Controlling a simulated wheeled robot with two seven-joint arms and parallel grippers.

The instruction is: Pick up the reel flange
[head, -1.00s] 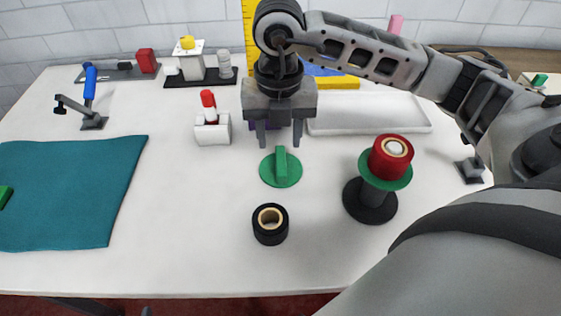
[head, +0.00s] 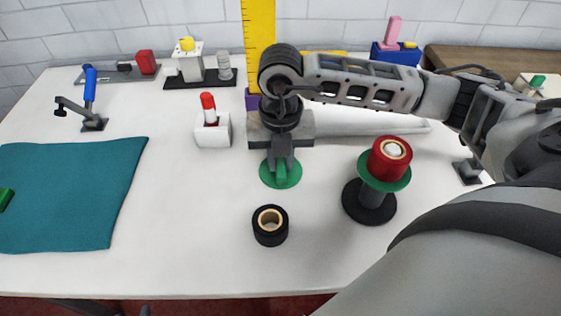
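The reel flange (head: 267,175) is a green disc with an upright green grip block, lying on the white table in the middle of the head view. My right gripper (head: 281,165) points down over it from above. Its fingers are drawn together on the grip block and hide the block's upper part. The disc still appears to rest on the table. Another green disc (head: 400,181) sits under a red roll (head: 388,160) on a black-based stand (head: 370,208) to the right. My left gripper is not in view.
A black roll (head: 270,235) stands in front of the flange. A white block with a red-capped piece (head: 212,134) is to the left, a white tray (head: 365,126) behind. A teal mat (head: 65,195) covers the left side. The front of the table (head: 180,270) is clear.

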